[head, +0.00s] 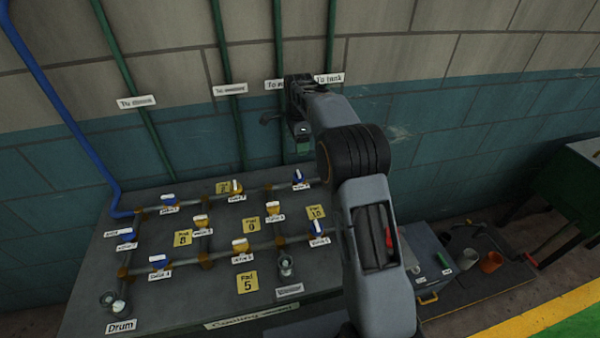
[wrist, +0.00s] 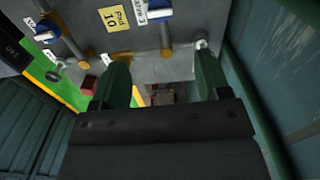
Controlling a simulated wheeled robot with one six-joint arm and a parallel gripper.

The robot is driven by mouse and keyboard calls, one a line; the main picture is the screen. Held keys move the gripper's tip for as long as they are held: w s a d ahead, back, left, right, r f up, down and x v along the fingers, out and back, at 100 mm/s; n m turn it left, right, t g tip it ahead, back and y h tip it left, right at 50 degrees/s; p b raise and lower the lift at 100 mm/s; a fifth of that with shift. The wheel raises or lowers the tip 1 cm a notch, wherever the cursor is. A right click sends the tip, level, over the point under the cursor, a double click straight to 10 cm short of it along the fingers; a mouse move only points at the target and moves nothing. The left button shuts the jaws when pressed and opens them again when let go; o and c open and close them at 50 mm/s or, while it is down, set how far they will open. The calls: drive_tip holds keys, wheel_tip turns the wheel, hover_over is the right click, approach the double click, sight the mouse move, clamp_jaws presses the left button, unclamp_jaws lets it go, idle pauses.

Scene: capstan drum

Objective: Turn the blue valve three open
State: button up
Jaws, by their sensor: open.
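Several blue-handled valves sit on the pipework of the grey panel (head: 200,305), and their small labels are too blurred in the head view to tell which is valve three. Two are on the right side: an upper blue valve (head: 299,177) and a lower blue valve (head: 318,229), with the Pad 10 plate between them. The wrist view shows two blue handles beside that plate, one at the top (wrist: 158,13) and one at the left (wrist: 46,32). My gripper (head: 300,130) is open and empty, raised above the panel's back right, apart from every valve.
Yellow-handled valves (head: 240,245) and yellow plates (head: 247,284) stand among the pipes. A tiled wall (head: 440,110) with vertical green pipes rises close behind. A grey toolbox (head: 432,265) and an orange cup (head: 491,262) are at the right, beyond my arm.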

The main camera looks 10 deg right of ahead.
sight(299, 173)
wheel_tip(299, 173, down, 14)
drive_tip(key=shift+r+p, duration=0.1)
drive_tip(key=shift+p, duration=0.8)
drive_tip(key=shift+c, duration=0.3)
